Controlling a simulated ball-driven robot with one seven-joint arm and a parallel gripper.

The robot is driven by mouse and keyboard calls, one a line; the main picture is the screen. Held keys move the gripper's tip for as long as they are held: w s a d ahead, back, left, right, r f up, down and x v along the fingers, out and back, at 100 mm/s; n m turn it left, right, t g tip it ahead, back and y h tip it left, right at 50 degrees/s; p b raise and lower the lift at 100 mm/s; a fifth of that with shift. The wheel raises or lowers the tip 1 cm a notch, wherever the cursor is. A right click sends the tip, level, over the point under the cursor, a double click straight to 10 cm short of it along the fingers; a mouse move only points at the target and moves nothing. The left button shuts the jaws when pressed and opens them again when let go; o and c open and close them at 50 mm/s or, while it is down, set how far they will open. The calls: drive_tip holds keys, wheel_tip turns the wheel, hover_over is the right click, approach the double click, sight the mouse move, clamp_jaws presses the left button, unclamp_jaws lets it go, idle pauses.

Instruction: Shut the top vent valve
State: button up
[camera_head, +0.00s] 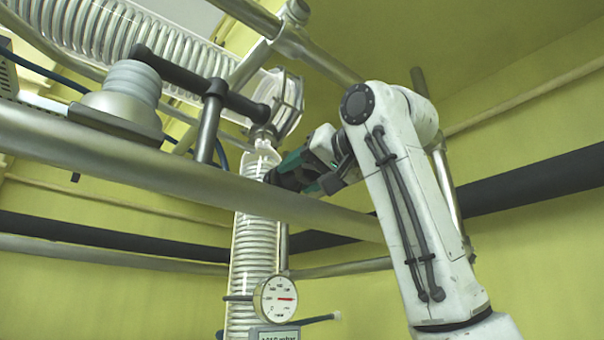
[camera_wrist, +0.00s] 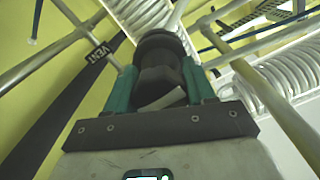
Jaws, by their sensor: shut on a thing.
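The vent valve's dark round knob (camera_wrist: 160,52) is in the middle of the wrist view, between the two teal fingers of my gripper (camera_wrist: 160,72). The fingers press on it from both sides, so my gripper is shut on it. A light grey piece shows low between the fingers, against the dark part. A black tag reading VENT (camera_wrist: 100,52) is on the pipe just left of the knob. In the head view my gripper (camera_head: 285,172) reaches left to the top of the upright coiled glass column (camera_head: 250,262). The knob's turned position cannot be told.
A thick metal rail (camera_head: 120,165) crosses in front, below my gripper. A round gauge (camera_head: 275,299) sits low on the column. A black bar (camera_head: 200,80) and a stepped grey fitting (camera_head: 125,95) are at upper left. A slanting coiled condenser (camera_head: 90,25) runs above.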

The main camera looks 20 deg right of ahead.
idle(0.3)
drive_tip(key=o, duration=1)
drive_tip(key=shift+s, duration=0.15)
drive_tip(key=b+v, duration=0.4)
drive_tip(key=v, duration=0.6)
drive_tip(key=shift+s+d+r, duration=0.1)
drive_tip(key=shift+s+d, duration=0.05)
drive_tip(key=shift+s, duration=0.1)
drive_tip(key=shift+s, duration=0.1)
